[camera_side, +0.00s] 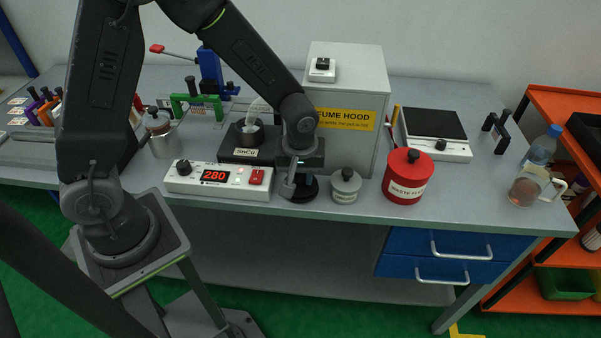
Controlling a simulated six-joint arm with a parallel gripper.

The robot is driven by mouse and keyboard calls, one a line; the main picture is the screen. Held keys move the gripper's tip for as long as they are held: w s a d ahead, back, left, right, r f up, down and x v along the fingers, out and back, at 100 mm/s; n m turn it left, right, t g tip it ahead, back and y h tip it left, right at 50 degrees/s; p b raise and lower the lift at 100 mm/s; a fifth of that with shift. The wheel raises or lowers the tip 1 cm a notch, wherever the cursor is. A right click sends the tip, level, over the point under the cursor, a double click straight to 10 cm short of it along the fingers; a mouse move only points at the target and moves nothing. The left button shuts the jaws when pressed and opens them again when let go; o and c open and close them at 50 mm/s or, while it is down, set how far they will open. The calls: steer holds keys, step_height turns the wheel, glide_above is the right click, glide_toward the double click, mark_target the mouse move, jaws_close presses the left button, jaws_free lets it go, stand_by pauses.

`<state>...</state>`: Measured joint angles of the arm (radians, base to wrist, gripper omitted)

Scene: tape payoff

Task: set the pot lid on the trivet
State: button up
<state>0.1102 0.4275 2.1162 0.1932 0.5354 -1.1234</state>
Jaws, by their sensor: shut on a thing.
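My gripper (289,187) points down at the front of the bench, right of the heater control box. It is shut on the pot lid, which is mostly hidden by the jaws and hard to tell apart. A dark round trivet (303,196) lies on the bench directly under the gripper. I cannot tell whether the lid touches it. The solder pot (246,131), marked SnCu, stands uncovered on its dark base behind the control box.
The control box (217,181) reads 280. A small grey canister (346,186) stands close right of the trivet, then a red waste canister (404,177). The fume hood (346,92) rises behind. A steel jar (162,139) stands at left.

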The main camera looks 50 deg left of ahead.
steer(key=shift+f, duration=0.3)
stand_by(0.5)
steer(key=o, duration=1)
steer(key=shift+o, duration=0.4)
steer(key=o, duration=0.5)
steer(key=shift+r, duration=3.5)
steer(key=shift+r, duration=0.1)
